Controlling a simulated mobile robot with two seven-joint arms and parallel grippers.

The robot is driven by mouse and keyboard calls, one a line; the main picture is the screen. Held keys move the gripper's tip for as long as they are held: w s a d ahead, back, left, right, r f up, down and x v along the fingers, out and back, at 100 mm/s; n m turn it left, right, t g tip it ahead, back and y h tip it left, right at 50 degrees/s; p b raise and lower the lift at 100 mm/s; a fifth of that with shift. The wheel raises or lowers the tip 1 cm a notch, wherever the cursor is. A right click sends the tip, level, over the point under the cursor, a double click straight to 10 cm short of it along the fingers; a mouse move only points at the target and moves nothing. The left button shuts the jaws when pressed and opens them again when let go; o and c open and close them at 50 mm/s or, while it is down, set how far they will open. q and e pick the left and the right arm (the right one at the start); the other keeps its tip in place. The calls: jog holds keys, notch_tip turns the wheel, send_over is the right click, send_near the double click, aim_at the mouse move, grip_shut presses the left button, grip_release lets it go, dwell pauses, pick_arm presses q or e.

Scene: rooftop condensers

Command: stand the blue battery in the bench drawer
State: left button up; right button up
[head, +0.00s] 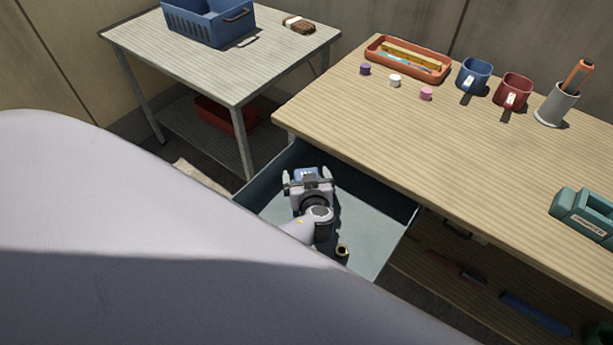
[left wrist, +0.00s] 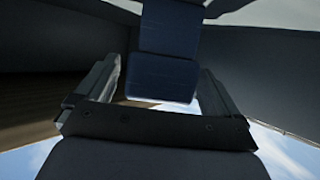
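The blue battery (head: 306,174) is inside the open bench drawer (head: 375,235), near its back left side. My left gripper (head: 307,181) reaches down into the drawer, with a finger on each side of the battery. The left wrist view shows the dark blue battery (left wrist: 163,76) between the fingers (left wrist: 160,85), with narrow gaps at its sides, so the gripper looks open. Whether the battery's underside touches the drawer floor is hidden. My right gripper is not in view.
A dark, yellow-ringed item (head: 342,252) stands in the drawer near my left wrist. A grey table (head: 215,60) stands behind.

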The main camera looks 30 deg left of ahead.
pick_arm(q)
jog(key=shift+r+p, duration=0.2)
jog(key=shift+p, duration=0.1)
jog(key=shift+s+d, duration=0.2)
jog(key=shift+s, duration=0.05)
jog(key=v, duration=0.7)
jog(key=shift+w+a, duration=0.15)
jog(key=shift+a, duration=0.05)
